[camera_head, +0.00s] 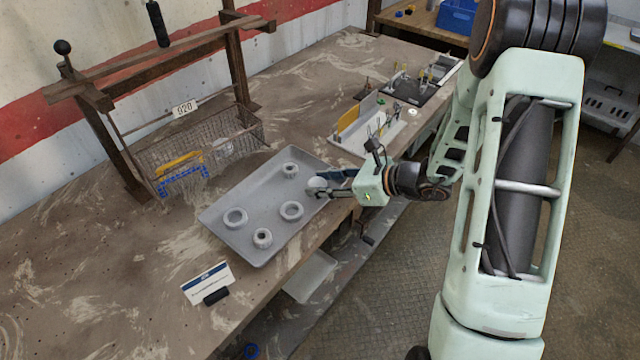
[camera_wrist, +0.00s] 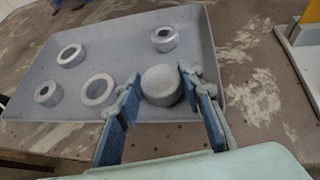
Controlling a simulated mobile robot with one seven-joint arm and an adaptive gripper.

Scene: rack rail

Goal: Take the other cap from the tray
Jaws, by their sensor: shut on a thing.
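A grey tray (camera_head: 252,196) lies on the workbench and also shows in the wrist view (camera_wrist: 120,45). My gripper (camera_head: 322,188) is at the tray's right side. In the wrist view, its two blue-padded fingers (camera_wrist: 160,88) are closed around a round grey cap (camera_wrist: 162,82) with a solid top. The cap is over the tray near its edge; I cannot tell whether it still touches the tray. Several grey rings with open centres lie elsewhere on the tray, among them one ring (camera_head: 291,210) close to the gripper and another (camera_head: 235,218) at the left.
A wire basket (camera_head: 205,150) with yellow and blue items stands behind the tray, under a wooden rack (camera_head: 160,62). A white tray with upright parts (camera_head: 365,128) stands farther right. A card (camera_head: 208,283) stands at the front left. Bare bench lies left of the tray.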

